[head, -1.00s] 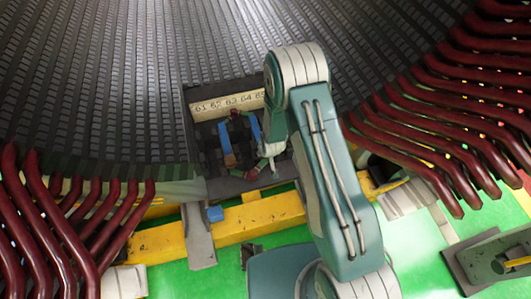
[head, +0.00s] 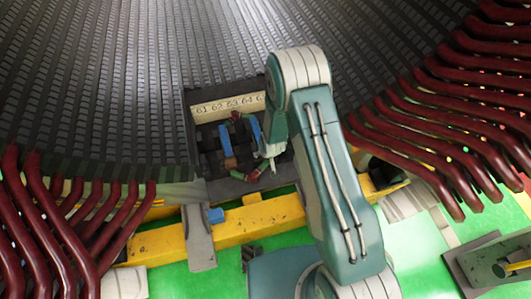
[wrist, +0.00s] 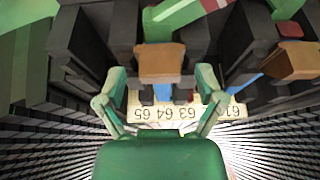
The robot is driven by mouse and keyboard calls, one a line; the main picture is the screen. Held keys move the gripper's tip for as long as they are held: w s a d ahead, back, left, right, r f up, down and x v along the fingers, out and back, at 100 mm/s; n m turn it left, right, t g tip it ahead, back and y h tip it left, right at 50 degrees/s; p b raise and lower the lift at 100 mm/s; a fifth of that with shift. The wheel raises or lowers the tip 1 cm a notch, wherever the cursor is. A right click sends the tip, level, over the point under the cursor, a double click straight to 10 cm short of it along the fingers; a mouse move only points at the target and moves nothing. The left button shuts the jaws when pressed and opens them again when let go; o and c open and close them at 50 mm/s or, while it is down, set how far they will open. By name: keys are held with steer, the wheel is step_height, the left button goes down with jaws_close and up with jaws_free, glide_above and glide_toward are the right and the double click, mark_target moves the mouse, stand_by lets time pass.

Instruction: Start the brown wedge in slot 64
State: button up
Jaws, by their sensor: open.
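A brown wedge (wrist: 160,62) shows in the middle of the wrist view, with a blue strip behind it. It lies in line with the number 64 on the pale number strip (wrist: 180,110), which reads upside down there. My gripper (wrist: 162,78) is open, its green fingers on either side of this wedge with visible gaps. In the head view my gripper (head: 270,158) hangs at the right part of the slot opening, below the strip (head: 228,106). Contact with the wedge cannot be told.
A second brown wedge (wrist: 292,60) stands to the right in the wrist view, beside another blue piece. Dark blocks (wrist: 80,45) crowd the left. In the head view, dark red coil bars (head: 430,130) flank the opening, and a yellow beam (head: 245,223) runs in front.

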steer(key=v, duration=1.1)
steer(key=shift+r, duration=0.2)
steer(key=shift+s, duration=0.1)
steer(key=s+d+r+m, duration=0.1)
steer(key=s+d+r, duration=0.2)
steer(key=r, duration=0.8)
steer(key=s+d+r, duration=0.2)
steer(key=s+r, duration=0.1)
steer(key=r, duration=0.9)
steer(key=s+d+r, duration=0.2)
steer(key=s+r, duration=0.4)
steer(key=s, duration=0.2)
steer(key=s+d+r+m+t, duration=0.1)
steer(key=s+d+r, duration=0.1)
steer(key=s+r, duration=0.4)
steer(key=s, duration=0.3)
steer(key=shift+d+h, duration=0.4)
steer(key=c, duration=0.4)
steer(key=shift+a, duration=0.1)
